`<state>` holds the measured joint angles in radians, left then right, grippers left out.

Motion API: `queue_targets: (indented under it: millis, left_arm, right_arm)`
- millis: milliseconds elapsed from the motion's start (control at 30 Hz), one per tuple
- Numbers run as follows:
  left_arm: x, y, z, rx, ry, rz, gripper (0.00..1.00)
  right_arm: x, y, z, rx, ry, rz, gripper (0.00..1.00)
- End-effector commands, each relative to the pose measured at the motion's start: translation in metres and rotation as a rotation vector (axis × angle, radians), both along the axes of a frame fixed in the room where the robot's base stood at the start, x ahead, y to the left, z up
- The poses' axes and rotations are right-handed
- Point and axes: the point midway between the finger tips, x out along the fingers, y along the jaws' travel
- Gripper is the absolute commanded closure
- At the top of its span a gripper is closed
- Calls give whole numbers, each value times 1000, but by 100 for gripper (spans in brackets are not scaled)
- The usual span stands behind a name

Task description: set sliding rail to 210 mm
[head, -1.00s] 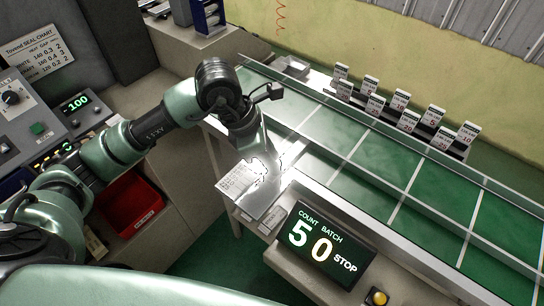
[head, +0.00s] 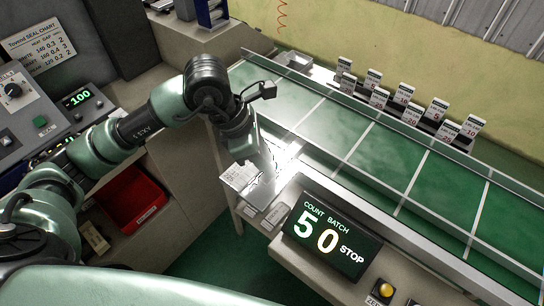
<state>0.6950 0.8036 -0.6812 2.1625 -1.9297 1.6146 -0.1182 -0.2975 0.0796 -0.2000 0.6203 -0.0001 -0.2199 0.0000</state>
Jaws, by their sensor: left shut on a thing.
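My left gripper (head: 258,160) reaches down at the near left end of the green conveyor (head: 380,160). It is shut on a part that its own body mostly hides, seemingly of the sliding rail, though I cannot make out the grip. A shiny metal plate (head: 262,191) and a white printed label (head: 240,175) lie just below the fingers. A long pale metal rail (head: 430,222) runs along the conveyor's near side. I cannot read any rail scale or its setting in mm. My right gripper is not in view.
A display panel (head: 332,238) reading count 5, batch 0 and STOP stands right of the gripper. Several upright cards (head: 405,94) line the conveyor's far side. A red bin (head: 133,198) and a control panel (head: 40,115) are at left. The belt is clear.

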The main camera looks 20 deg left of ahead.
Motion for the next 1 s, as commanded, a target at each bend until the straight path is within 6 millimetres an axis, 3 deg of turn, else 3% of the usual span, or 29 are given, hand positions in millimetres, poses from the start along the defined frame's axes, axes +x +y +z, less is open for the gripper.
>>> queue_targets:
  millis: [267, 300, 367, 733, 1000]
  left_arm:
    - [-2, 1, 2, 0, -3, 0, 100]
    - [-2, 1, 2, 0, -3, 0, 66]
    - [-2, 1, 2, 0, -3, 0, 50]
    - [-3, 2, 3, 1, -1, -1, 50]
    - [-8, 17, 40, 1, -7, 0, 50]
  right_arm:
    - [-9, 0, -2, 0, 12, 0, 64]
    - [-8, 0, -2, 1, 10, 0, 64]
    - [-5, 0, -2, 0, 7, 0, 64]
    - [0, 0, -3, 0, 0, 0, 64]
    - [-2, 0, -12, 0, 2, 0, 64]
